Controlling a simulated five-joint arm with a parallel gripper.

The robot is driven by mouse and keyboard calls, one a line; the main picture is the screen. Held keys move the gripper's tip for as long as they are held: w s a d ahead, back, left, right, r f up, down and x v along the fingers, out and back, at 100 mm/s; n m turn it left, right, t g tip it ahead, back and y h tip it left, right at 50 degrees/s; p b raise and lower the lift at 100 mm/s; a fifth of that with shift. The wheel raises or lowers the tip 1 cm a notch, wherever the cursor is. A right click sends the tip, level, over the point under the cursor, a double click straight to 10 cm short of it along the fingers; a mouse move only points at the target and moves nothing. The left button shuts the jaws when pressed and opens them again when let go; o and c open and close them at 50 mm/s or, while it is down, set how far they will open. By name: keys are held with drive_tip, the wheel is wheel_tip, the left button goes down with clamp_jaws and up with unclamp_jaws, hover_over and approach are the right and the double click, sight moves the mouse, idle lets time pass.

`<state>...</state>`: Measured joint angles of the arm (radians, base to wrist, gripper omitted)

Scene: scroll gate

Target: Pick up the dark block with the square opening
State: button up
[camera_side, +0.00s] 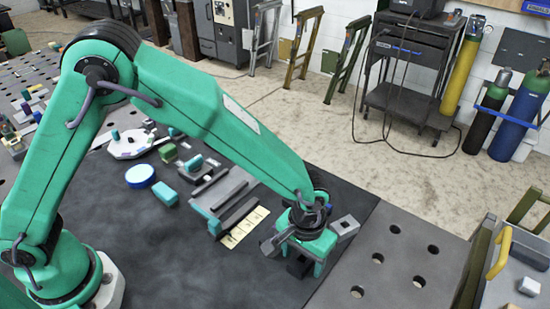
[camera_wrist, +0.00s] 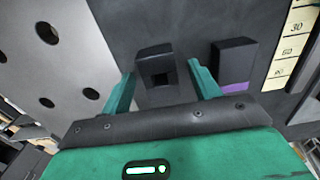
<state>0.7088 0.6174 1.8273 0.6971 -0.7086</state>
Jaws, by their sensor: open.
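The dark block with the square opening (camera_wrist: 154,62) stands on the dark mat in the wrist view. Its opening faces my gripper (camera_wrist: 162,72). The gripper's two green fingers are open, and the block shows between them near their tips. I cannot tell how far the fingertips are above it or whether they touch it. In the side view my gripper (camera_side: 304,262) points down near the right edge of the mat, with a dark block, partly hidden, under it.
A second dark block with a purple stripe (camera_wrist: 233,62) stands close to the right finger. A scale strip with numbers (camera_wrist: 295,50) lies beyond it. The perforated metal table (camera_side: 410,255) is right of the mat (camera_side: 110,230). The mat's front middle is clear.

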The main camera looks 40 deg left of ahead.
drive_tip(key=shift+f, duration=0.1)
idle(0.4)
drive_tip(key=c, duration=1.3)
clamp_jaws()
drive_tip(key=shift+r, duration=0.8)
drive_tip(key=r, duration=0.3)
drive_tip(key=shift+s+d, duration=0.2)
drive_tip(key=shift+s, duration=0.15)
drive_tip(key=s+d+r, duration=0.3)
drive_tip(key=s+r, duration=0.3)
drive_tip(key=s, duration=0.4)
drive_tip(key=shift+s+d+r, duration=0.15)
drive_tip(key=shift+s+r, duration=0.05)
drive_tip(key=shift+r, duration=0.05)
